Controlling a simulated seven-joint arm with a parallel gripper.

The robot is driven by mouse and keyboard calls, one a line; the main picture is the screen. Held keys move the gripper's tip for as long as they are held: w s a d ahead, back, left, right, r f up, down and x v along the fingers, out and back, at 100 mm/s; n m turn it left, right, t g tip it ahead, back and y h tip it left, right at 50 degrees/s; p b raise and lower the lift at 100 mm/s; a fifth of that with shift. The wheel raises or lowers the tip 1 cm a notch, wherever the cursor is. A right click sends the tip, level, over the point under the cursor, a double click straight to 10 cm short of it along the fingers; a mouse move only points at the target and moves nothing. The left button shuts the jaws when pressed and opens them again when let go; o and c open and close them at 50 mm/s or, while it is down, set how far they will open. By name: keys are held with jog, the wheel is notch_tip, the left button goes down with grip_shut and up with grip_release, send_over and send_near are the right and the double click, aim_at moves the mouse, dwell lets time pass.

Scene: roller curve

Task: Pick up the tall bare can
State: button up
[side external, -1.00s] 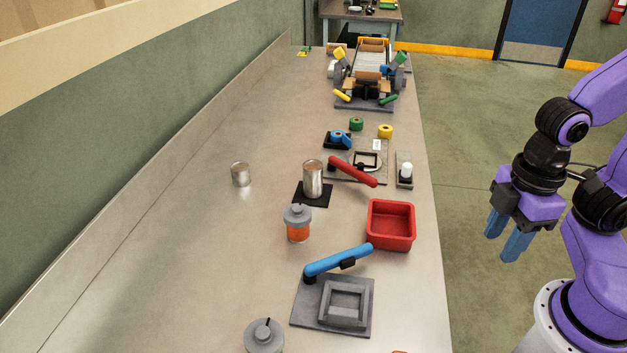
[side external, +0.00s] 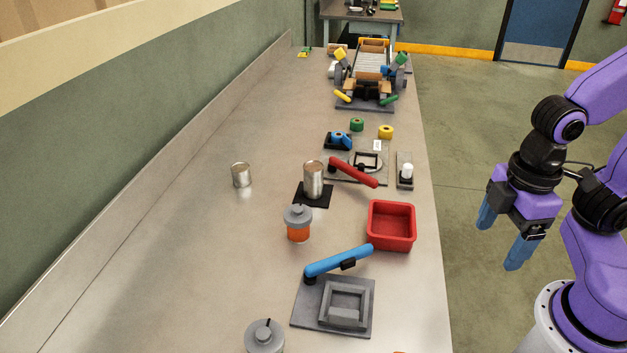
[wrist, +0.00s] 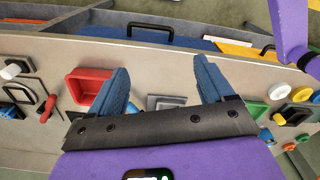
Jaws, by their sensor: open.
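The tall bare can (side external: 314,180) is silver with a tan-looking top and stands upright on a black square pad (side external: 318,203) near the middle of the bench. A shorter bare can (side external: 241,175) stands upright to its left, directly on the bench. My gripper (side external: 501,238) is off the right side of the bench, well away from both cans. Its two blue fingers are apart with nothing between them; they also show in the wrist view (wrist: 160,75). I cannot make out either can in the wrist view.
A red lever (side external: 352,171) reaches close to the tall can's right side. An orange jar with a grey lid (side external: 298,224) stands in front of it. A red bin (side external: 391,245) and a blue-handled fixture (side external: 338,262) lie nearer. The bench's left side is mostly clear.

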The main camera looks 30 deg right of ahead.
jog(key=w+a+r+n, duration=0.1)
jog(key=w+a+r, duration=0.2)
jog(key=w+a, duration=0.5)
jog(key=r+n, duration=0.1)
jog(key=n, duration=0.3)
send_over(313, 179)
jog(key=w+d, duration=0.2)
jog(key=f, duration=1.6)
jog(key=shift+a+f, duration=0.25)
jog(key=c, duration=1.2)
